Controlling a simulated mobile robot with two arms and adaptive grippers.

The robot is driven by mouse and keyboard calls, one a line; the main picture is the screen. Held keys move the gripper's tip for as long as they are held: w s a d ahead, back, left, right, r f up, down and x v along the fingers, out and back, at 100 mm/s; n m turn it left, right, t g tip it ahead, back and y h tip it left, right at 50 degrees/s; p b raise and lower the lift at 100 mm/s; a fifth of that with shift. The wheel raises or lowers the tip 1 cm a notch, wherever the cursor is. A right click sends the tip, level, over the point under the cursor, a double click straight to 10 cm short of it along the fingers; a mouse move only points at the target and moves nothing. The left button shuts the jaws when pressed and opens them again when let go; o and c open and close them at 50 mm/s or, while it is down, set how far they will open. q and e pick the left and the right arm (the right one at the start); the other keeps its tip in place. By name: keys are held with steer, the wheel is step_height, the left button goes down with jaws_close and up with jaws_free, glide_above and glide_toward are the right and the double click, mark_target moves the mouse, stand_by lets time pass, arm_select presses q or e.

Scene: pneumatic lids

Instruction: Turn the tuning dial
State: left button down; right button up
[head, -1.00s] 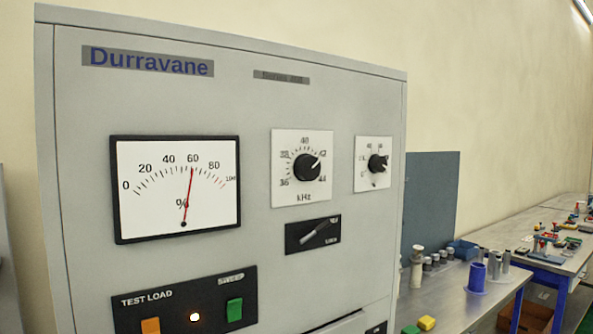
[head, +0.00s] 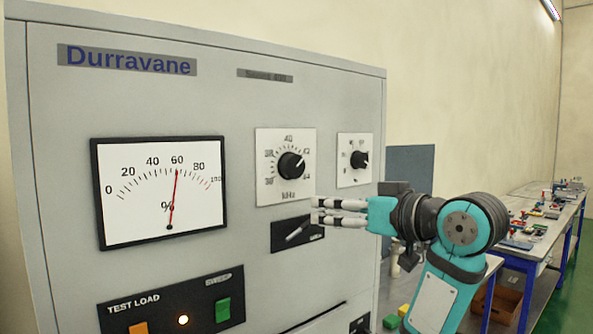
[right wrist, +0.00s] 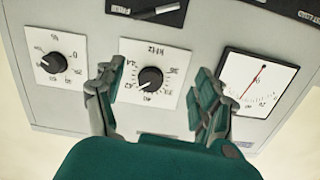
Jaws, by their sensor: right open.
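The tuning dial is a black round knob (head: 291,165) on a white kHz scale plate (head: 265,192), on the front of the grey cabinet. Its pointer line is toward the upper right of the scale. My right gripper (head: 316,211) is open and empty, with its fingers pointing left, just below and right of the dial in the head view. In the right wrist view the dial (right wrist: 150,78) appears upside down between the two spread fingers, which look apart from it. My left gripper is not in view.
A needle meter (head: 160,200) reads about 60 percent. A smaller knob (head: 359,159) is right of the dial, and a lever switch (head: 297,234) is below it. A lit lamp (head: 183,320) and a green button (head: 222,309) are lower left. Workbenches (head: 540,255) stand behind my right arm.

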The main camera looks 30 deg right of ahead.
steer(key=t, duration=0.1)
glide_toward(295, 170)
steer(key=w+p, duration=0.3)
steer(key=w, duration=0.1)
steer(key=w+p, duration=0.3)
steer(key=w, duration=0.2)
steer(key=shift+a, duration=0.25)
steer(key=shift+w+f, duration=0.15)
steer(key=shift+w, duration=0.2)
steer(key=c, duration=1.2)
steer(key=shift+o, duration=0.2)
steer(key=m, duration=0.4)
steer(key=o, duration=1.2)
steer(key=shift+c, duration=0.2)
